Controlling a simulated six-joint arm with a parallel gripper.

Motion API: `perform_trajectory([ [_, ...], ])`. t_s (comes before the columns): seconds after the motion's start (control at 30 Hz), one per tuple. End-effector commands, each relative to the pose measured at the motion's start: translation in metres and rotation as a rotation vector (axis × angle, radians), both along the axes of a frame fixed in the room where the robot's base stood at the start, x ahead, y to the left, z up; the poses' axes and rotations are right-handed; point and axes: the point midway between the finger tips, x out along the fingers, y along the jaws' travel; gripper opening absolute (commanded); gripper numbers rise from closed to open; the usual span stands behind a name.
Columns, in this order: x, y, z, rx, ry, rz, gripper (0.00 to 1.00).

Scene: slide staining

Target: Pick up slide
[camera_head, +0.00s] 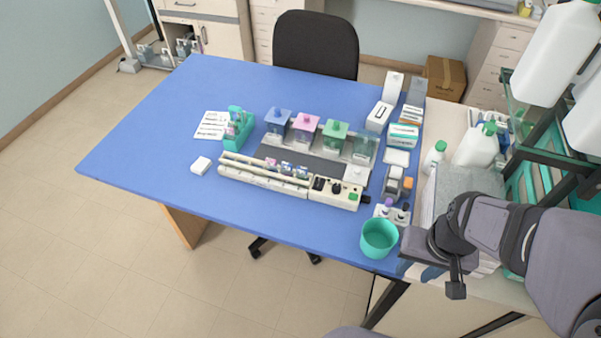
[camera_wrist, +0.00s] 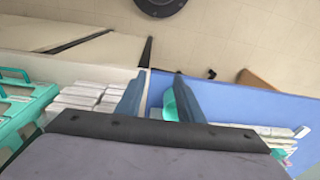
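My gripper (camera_wrist: 160,80) is open in the wrist view, with its two fingers apart and nothing between them. In the head view, my gripper (camera_head: 455,284) hangs at the right front edge of the blue table, right of the teal cup. It is well apart from the staining area. A teal rack (camera_head: 238,130) stands at the middle left of the table. I cannot make out single slides in it. Small upright pieces (camera_head: 287,168) sit on the long cream staining rack (camera_head: 262,179). They are too small to tell whether they are slides.
Jars with blue (camera_head: 277,122), pink (camera_head: 304,127) and green (camera_head: 334,135) lids stand behind the staining rack. The teal cup (camera_head: 379,239) stands near the front right edge. Boxes and bottles crowd the right side. The left of the blue table (camera_head: 150,140) is clear.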

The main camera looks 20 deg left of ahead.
Motion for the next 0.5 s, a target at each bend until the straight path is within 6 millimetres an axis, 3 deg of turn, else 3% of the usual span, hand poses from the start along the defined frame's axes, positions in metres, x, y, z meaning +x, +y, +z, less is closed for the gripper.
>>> perform_trajectory([
  [0.17, 0.078, 0.075, -0.006, 0.107, -0.198, 0.075, 0.34],
  [0.3, 0.147, 0.160, -0.005, 0.194, -0.414, 0.113, 0.34],
  [0.4, 0.184, 0.219, -0.004, 0.231, -0.566, 0.113, 0.34],
  [0.5, 0.208, 0.272, -0.004, 0.238, -0.707, 0.094, 0.34],
])
